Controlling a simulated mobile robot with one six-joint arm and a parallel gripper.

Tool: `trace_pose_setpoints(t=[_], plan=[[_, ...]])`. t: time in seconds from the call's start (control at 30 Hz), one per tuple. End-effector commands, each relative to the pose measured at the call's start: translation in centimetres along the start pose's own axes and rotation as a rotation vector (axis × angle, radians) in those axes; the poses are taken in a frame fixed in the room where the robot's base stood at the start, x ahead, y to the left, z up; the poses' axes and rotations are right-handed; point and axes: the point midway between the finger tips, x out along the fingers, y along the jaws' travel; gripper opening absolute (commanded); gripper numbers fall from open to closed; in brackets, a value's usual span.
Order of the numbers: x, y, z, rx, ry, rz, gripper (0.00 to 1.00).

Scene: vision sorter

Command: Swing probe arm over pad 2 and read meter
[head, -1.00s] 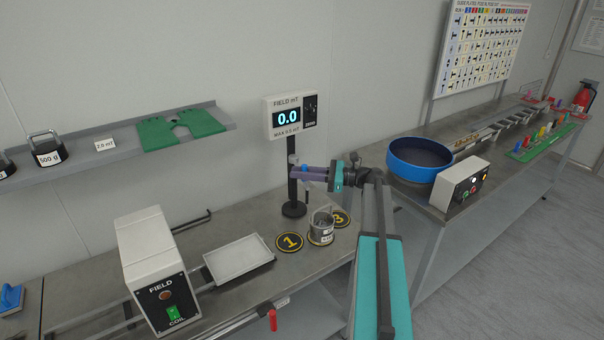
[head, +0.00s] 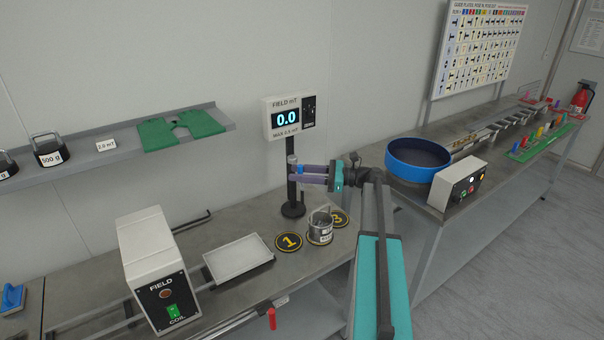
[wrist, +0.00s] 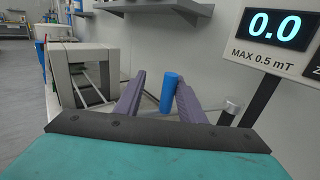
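The field meter (head: 290,117) stands on a black post and reads 0.0, with "MAX 0.5 mT" below; its display also shows in the wrist view (wrist: 277,27). My gripper (head: 302,173) is at the post, above the bench. In the wrist view its two purple fingers (wrist: 157,92) are apart, with an upright blue cylinder (wrist: 171,91) between them, closer to the right finger. I cannot tell if they touch it. The probe arm is hard to make out. Pad 1 (head: 288,241) and pad 3 (head: 340,217) show; a metal pot (head: 320,228) stands between them, and no pad 2 number is visible.
A white field coil box (head: 153,262) with a green switch and a grey tray (head: 238,259) are on the bench at left. A blue bowl (head: 418,168) and control box (head: 460,183) stand at right. A shelf (head: 100,157) with weights and green plates hangs on the wall.

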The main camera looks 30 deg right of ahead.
Motion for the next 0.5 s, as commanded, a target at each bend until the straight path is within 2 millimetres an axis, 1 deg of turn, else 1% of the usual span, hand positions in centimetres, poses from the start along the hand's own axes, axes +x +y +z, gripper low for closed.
trace_pose_setpoints(t=[0.17, 0.2, 0.5], plan=[[0.0, 0.0, 0.0, 0.000, 0.001, 0.001, 0.34], [0.5, 0.5, 0.0, 0.000, 0.000, 0.001, 0.34], [-0.7, -0.4, 0.0, 0.000, 0.000, 0.001, 0.34]])
